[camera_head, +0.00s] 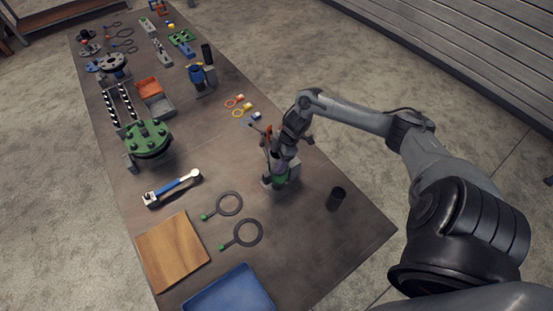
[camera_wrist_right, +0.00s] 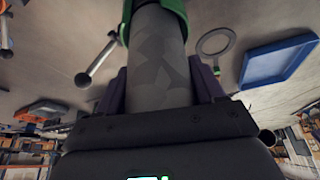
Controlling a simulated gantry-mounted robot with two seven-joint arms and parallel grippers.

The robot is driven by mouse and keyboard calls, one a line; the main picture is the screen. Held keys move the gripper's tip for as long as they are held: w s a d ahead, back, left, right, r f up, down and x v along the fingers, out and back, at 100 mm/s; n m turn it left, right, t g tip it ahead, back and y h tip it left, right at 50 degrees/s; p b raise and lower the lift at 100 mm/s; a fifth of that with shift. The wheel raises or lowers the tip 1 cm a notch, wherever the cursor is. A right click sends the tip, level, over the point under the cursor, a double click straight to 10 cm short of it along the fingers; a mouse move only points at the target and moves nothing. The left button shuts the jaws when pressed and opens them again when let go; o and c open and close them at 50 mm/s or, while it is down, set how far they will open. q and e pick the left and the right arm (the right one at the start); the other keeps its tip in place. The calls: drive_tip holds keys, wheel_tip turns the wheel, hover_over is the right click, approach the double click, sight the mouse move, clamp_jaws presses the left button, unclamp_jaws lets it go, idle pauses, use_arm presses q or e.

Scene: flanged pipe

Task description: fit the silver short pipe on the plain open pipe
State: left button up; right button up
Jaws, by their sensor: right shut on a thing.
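My right gripper (camera_head: 280,163) points down over the near right part of the table. In the right wrist view, its two purple-grey fingers (camera_wrist_right: 160,88) are shut on a grey, faceted-looking pipe (camera_wrist_right: 160,55), which I take for the silver short pipe. A green collar (camera_wrist_right: 181,12) surrounds or borders the pipe's far end; I cannot tell whether they touch. In the head view, a green part (camera_head: 281,180) shows under the gripper beside a grey block (camera_head: 294,170). The plain open pipe cannot be told apart there, and the gripper hides much of the spot. My left gripper is not in view.
Two ring-shaped tools (camera_head: 248,232), a wooden board (camera_head: 172,250) and a blue tray (camera_head: 229,292) lie nearer. A green flange (camera_head: 147,138) stands left. The table's right corner is clear.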

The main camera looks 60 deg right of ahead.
drive_tip(key=shift+f, duration=0.35)
idle(0.3)
drive_tip(key=o, duration=1.4)
drive_tip(key=w+a+r+p+v, duration=0.1)
drive_tip(key=p+v, duration=0.8)
drive_tip(key=v, duration=1)
drive_tip(key=shift+w+a+r, duration=0.2)
drive_tip(key=shift+w+a, duration=0.3)
drive_tip(key=shift+a, duration=0.15)
